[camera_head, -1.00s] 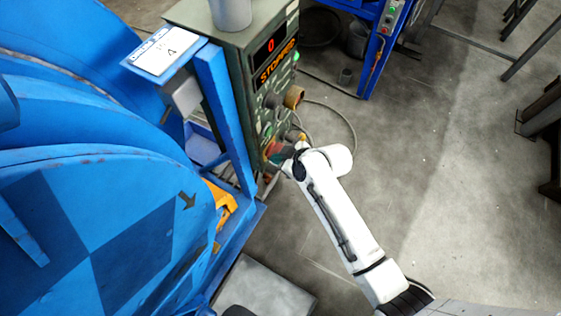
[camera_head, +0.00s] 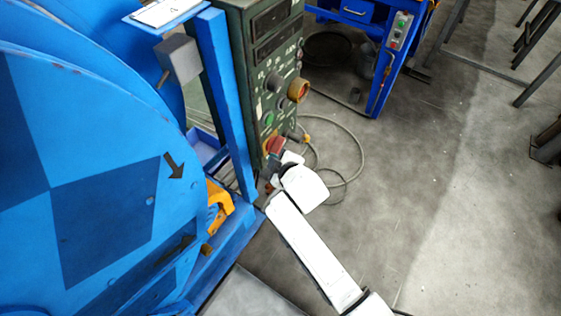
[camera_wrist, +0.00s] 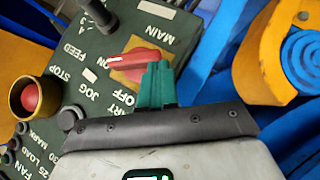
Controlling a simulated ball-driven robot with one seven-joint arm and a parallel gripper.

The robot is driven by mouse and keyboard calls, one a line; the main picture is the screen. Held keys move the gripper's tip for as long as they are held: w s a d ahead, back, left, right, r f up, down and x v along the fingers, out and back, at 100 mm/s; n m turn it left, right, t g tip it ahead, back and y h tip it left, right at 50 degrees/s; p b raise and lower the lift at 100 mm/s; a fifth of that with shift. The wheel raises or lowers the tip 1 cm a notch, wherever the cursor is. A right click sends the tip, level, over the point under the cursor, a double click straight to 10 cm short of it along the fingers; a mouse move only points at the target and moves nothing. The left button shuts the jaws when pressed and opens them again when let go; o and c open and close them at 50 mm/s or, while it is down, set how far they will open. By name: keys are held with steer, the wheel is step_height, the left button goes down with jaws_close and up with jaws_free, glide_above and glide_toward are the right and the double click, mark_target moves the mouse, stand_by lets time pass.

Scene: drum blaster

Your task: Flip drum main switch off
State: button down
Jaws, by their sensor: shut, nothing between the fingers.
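The main switch is a red rotary handle (camera_wrist: 133,58) on a yellow plate, beside the MAIN, ON and OFF lettering in the wrist view. In the head view the red handle (camera_head: 275,145) is low on the green control panel. My gripper (camera_wrist: 158,72) is shut and empty, its teal fingers together at the right end of the handle. They overlap the plate's edge; I cannot tell whether they touch the handle. In the head view the gripper (camera_head: 273,162) is small and close below the switch.
The green control panel (camera_head: 240,70) carries other knobs and a red button in a yellow collar (camera_head: 298,90). The blue drum (camera_head: 100,190) and its frame stand at left. A cable loops on the floor right of the panel. Open floor (camera_head: 420,180) lies to the right.

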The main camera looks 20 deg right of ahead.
steer(key=f+n+t+h+b, duration=0.1)
steer(key=t+b, duration=0.1)
steer(key=b, duration=0.5)
steer(key=f+n+t+h+b, duration=0.1)
steer(key=f+n+t+b, duration=0.1)
steer(key=b, duration=0.5)
steer(key=f+n+t+h+b, duration=0.1)
steer(key=n+h+b, duration=0.1)
steer(key=b, duration=0.6)
steer(key=shift+w+d+f+t, duration=0.2)
steer(key=shift+w+d+t, duration=0.05)
steer(key=shift+d+t, duration=0.15)
steer(key=shift+b, duration=0.3)
steer(key=shift+f, duration=0.1)
